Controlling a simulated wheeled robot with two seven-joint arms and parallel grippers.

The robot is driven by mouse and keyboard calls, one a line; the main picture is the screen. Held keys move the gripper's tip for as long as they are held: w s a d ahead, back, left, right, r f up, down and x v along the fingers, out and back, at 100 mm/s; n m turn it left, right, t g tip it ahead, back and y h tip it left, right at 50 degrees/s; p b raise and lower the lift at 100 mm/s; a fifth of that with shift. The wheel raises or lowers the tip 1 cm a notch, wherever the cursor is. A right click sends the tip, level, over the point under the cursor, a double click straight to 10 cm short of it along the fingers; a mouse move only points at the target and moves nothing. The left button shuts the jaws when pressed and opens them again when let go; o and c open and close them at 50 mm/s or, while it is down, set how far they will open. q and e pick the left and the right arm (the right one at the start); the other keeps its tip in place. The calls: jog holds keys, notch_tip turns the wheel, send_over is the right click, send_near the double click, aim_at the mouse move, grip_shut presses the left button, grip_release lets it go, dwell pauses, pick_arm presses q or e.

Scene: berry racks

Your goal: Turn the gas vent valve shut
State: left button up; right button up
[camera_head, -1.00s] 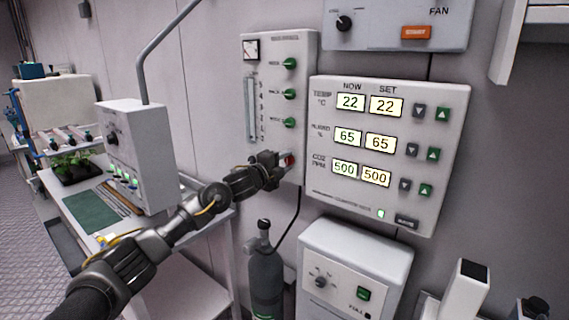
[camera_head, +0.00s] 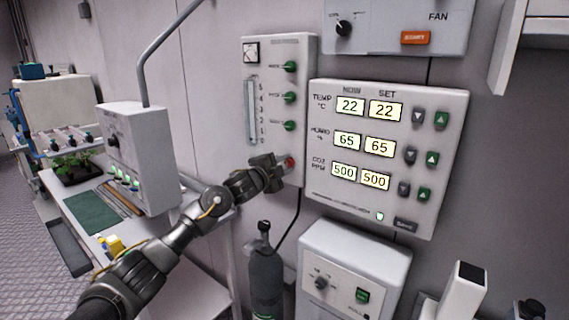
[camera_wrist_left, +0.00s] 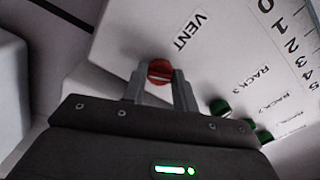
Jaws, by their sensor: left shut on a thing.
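The gas vent valve is a red round knob (camera_head: 289,163) low on the pale gas panel (camera_head: 279,62) on the wall. In the left wrist view the red knob (camera_wrist_left: 160,71) sits beside the label "VENT" (camera_wrist_left: 189,31), between the fingers. My left gripper (camera_head: 283,166) is at the panel, and it also shows in the left wrist view (camera_wrist_left: 160,80), shut on the red knob. The gripper looks rolled over relative to the panel. The fingers hide the sides of the knob. My right gripper is not in view.
Green knobs (camera_head: 290,97) sit above the vent knob on the same panel. A control box with displays (camera_head: 325,188) is close on the right. A grey gas cylinder (camera_head: 265,275) stands below. A bench (camera_head: 200,205) with a white box (camera_head: 140,150) is on the left.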

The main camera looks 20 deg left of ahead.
pick_arm(q)
jog(key=n+p, duration=0.1)
jog(key=n, duration=0.2)
jog(key=shift+n+p, duration=0.35)
jog(key=shift+n, duration=0.05)
jog(key=n+p, duration=0.2)
jog(key=n, duration=0.1)
jog(key=shift+r+n, duration=0.1)
jog(key=shift+n, duration=0.2)
jog(key=n+p, duration=0.2)
jog(key=n, duration=0.2)
jog(key=shift+n+p, duration=0.35)
jog(key=shift+n, duration=0.05)
jog(key=shift+n+p, duration=0.3)
jog(key=shift+n, duration=0.3)
jog(key=o, duration=1)
jog(key=shift+c, duration=0.2)
